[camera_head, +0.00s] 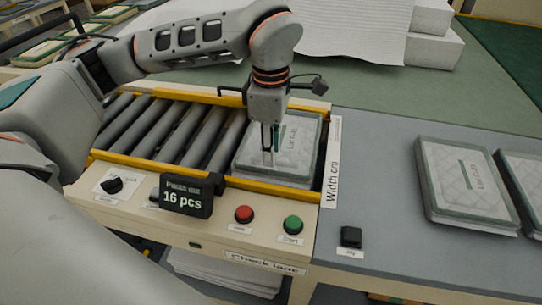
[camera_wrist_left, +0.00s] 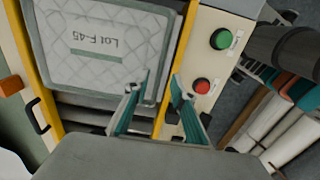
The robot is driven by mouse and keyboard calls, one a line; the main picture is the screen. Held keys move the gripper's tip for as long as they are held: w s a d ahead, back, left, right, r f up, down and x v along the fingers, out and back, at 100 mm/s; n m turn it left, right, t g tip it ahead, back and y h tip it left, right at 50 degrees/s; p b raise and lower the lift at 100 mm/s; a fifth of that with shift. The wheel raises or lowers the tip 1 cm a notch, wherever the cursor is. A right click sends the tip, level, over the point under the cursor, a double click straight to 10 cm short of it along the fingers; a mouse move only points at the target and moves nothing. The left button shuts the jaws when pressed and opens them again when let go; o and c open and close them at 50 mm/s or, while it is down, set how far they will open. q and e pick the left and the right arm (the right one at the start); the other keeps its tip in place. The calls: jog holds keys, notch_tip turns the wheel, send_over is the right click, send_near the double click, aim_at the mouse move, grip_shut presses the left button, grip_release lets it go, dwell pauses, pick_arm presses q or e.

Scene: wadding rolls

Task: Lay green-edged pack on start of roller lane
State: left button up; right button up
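A clear quilted pack with a green-grey edge (camera_head: 302,132) lies flat on the right end of the roller lane (camera_head: 166,130), between the yellow side rails. It also shows in the left wrist view (camera_wrist_left: 95,42), with a "Lot F-45" print. My left gripper (camera_head: 267,150) points down over this pack in the head view. In the left wrist view its two fingers (camera_wrist_left: 157,84) are apart, with the pack's edge and a yellow rail seen behind the gap. Nothing is held between them. Whether the fingertips touch the pack, I cannot tell. My right gripper is in neither view.
Two similar packs lie on the grey table at right, one whole (camera_head: 465,182) and one cut by the frame. A display reading "16 pcs" (camera_head: 186,196), a red button (camera_head: 244,214) and a green button (camera_head: 293,224) sit on the lane's front. White wadding (camera_head: 355,28) lies behind.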

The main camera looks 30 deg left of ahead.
pick_arm(q)
notch_tip(320, 180, up, 10)
jog(key=shift+f, duration=0.25)
jog(key=shift+s, duration=0.1)
dwell(0.5)
